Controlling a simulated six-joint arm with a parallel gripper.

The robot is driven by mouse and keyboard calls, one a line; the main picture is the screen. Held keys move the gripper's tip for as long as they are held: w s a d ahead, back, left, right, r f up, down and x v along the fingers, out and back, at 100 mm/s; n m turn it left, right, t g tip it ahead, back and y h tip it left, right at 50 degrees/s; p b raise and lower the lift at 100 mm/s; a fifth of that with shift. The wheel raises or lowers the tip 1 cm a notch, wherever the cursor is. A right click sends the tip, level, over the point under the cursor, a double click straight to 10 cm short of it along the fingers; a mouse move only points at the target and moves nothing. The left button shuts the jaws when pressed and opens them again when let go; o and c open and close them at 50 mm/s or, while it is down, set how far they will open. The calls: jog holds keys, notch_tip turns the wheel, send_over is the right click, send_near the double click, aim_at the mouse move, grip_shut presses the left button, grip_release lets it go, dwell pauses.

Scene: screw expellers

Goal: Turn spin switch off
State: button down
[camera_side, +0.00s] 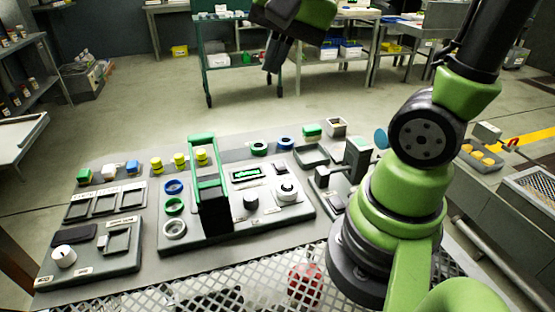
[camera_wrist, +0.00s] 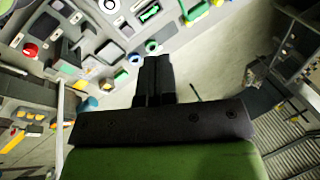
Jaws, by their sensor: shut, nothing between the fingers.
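My gripper (camera_side: 272,66) is shut and empty, raised high above and behind the panels in the side view. Its closed fingers also show in the wrist view (camera_wrist: 153,62). Several knobs could be the spin switch: a white knob (camera_side: 64,257) on the left panel, a dark round knob (camera_side: 250,203) and a white dial (camera_side: 287,190) on the middle panel. Their labels are too small to read, so I cannot tell which one it is or how it is set. My gripper is apart from all of them.
A green-and-black upright frame (camera_side: 203,139) stands on the middle panel. Blue, green and white rings (camera_side: 174,207) lie beside it. Yellow pieces (camera_side: 179,161) and small blocks (camera_side: 133,166) line the back. A grey box with a lever (camera_side: 357,158) stands right.

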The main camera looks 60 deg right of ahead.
jog(key=w+d+f+m+g, duration=0.3)
jog(key=w+d+f+m, duration=0.25)
jog(key=d+m, duration=0.2)
jog(key=m+g, duration=0.2)
jog(key=m, duration=0.5)
send_over(282, 168)
jog(key=w+d, duration=0.1)
jog(key=w, duration=0.1)
notch_tip(282, 168, down, 7)
jog(key=shift+s+d, duration=0.2)
jog(key=shift+s, duration=0.05)
jog(key=shift+f, duration=0.1)
jog(key=f, duration=0.4)
jog(key=a+f, duration=0.1)
jog(key=f, duration=0.4)
jog(key=s+f, duration=0.1)
jog(key=f, duration=0.3)
jog(key=shift+s+a+f, duration=0.1)
jog(key=shift+a+f, duration=0.05)
jog(key=shift+f, duration=0.25)
jog(key=shift+f, duration=0.1)
